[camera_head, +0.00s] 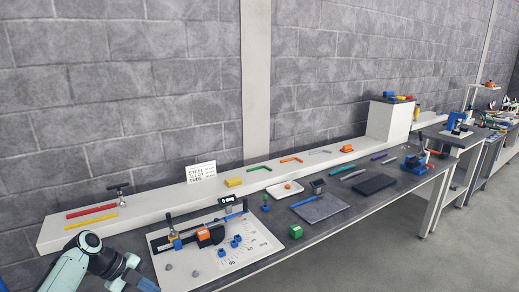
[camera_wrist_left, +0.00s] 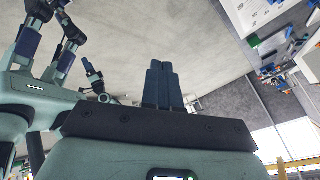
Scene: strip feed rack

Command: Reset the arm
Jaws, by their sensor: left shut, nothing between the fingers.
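My left arm (camera_head: 72,268) comes in at the bottom left of the head view, pale green with dark joints. Its gripper (camera_head: 146,283) is at the bottom edge, in front of the workbench and partly cut off. In the left wrist view the two dark fingers of my left gripper (camera_wrist_left: 160,67) are together, with nothing between them. They stand out over grey floor.
Near the left gripper, a white board (camera_head: 215,248) with a dark bending fixture and blue pieces lies on the bench. A white shelf (camera_head: 160,201) runs along the wall with coloured strips. A grey mat (camera_head: 322,209) and a dark pad (camera_head: 375,184) lie farther right. Floor is clear in front.

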